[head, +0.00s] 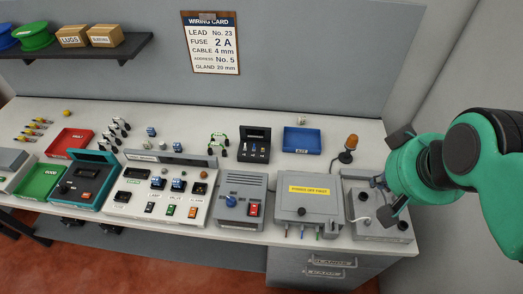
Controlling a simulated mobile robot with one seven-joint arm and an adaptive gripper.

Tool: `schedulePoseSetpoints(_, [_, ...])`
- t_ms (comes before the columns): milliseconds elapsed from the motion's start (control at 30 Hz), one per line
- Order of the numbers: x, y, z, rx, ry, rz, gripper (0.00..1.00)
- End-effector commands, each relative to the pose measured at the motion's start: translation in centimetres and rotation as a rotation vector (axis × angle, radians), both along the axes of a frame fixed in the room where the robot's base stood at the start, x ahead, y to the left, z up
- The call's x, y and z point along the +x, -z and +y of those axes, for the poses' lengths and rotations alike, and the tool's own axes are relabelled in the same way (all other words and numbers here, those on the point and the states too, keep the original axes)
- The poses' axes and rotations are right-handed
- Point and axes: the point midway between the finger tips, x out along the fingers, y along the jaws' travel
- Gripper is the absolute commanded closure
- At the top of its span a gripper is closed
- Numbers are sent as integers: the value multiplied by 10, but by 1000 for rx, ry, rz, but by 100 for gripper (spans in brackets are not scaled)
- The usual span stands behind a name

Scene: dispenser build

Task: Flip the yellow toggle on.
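I cannot make out a yellow toggle for certain. A light panel (150,199) left of the middle carries several small rocker switches along its front, including a green one (171,211) and an orange one (193,212). A grey box (385,228) at the right end of the bench has small fittings on top and is partly hidden by my gripper. My gripper (388,174) is over this box at the right, with its dark fingers spread wide and nothing visible between them.
A grey box with a yellow label (310,190) stands left of my gripper, with an amber beacon (350,143) behind it. Further left are a grey unit with a blue knob (231,200) and a teal case (84,184). A blue tray (302,140) lies at the back.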

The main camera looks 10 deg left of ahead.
Motion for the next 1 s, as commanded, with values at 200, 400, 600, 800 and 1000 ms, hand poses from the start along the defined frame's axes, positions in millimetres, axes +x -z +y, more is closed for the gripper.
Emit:
schedulePoseSetpoints(200, [27,-7,7,-71,-151,22,100])
schedulePoseSetpoints(400, [59,-9,17,-156,-338,45,100])
schedulePoseSetpoints(600, [92,-9,30,-242,-534,63,100])
schedulePoseSetpoints(800, [124,-5,44,-321,-728,81,100])
schedulePoseSetpoints(1000, [155,4,61,-399,-927,97,100])
